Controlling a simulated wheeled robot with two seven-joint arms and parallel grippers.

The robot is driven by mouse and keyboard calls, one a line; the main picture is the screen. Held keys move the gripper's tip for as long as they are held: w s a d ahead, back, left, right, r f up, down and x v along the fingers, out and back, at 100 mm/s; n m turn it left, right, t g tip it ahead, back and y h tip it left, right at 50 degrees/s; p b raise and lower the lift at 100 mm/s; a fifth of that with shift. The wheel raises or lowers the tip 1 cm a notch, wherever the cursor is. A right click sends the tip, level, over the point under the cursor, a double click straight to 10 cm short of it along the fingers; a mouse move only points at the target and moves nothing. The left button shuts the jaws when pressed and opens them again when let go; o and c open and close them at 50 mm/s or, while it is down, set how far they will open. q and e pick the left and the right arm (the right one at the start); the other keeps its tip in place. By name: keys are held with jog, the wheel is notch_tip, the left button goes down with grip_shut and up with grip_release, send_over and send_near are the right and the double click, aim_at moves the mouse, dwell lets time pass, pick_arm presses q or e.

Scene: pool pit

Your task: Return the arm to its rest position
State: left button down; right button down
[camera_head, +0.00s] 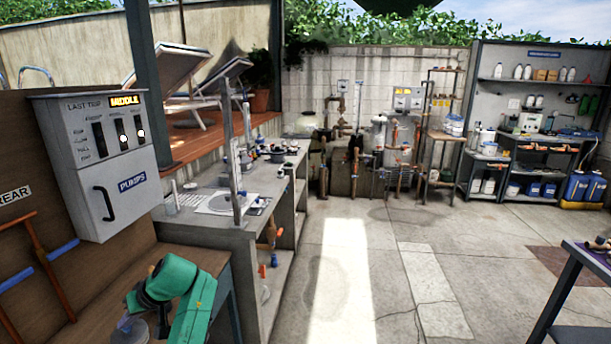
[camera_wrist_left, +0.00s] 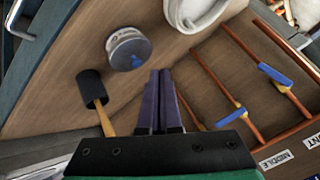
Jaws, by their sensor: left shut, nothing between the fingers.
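My left arm (camera_head: 190,305) is green and bent at the bottom left of the head view, above a wooden bench. Its gripper fingers are hard to make out there. In the left wrist view my left gripper (camera_wrist_left: 159,75) has its two dark purple fingers together with nothing between them. The fingers point towards a round grey lidded container (camera_wrist_left: 128,50) with a blue mark, apart from it as far as I can tell. My right gripper is not in view.
A grey PUMPS box (camera_head: 97,160) reading MIDDLE hangs above the bench. A workbench (camera_head: 240,240) stands beyond; the floor (camera_head: 430,270) at right is mostly open.

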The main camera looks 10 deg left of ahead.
pick_arm(q)
jog(key=s+d+f+m+t+h, duration=0.3)
jog(key=s+d+f+m, duration=0.3)
jog(key=d+f, duration=0.4)
jog(key=s+d+f+m+t+h, duration=0.1)
jog(key=s+d+m+h, duration=0.25)
jog(key=d, duration=0.45)
jog(key=s+d+m+t+h, duration=0.1)
jog(key=s+d+m+h, duration=0.3)
jog(key=d, duration=0.4)
jog(key=s+f+g+y, duration=0.1)
jog(key=s+f, duration=0.1)
jog(key=f, duration=1)
jog(key=s+f+g, duration=0.1)
jog(key=s+f, duration=0.1)
jog(key=f, duration=1.1)
jog(key=s+a+f, duration=0.1)
jog(key=s+f, duration=0.5)
jog(key=s, duration=0.2)
jog(key=s+a+f+g, duration=0.1)
jog(key=s+a+f, duration=0.1)
jog(key=s+f, duration=0.4)
jog(key=shift+s+a+f, duration=0.3)
jog(key=shift+s, duration=0.85)
jog(key=shift+y, duration=0.25)
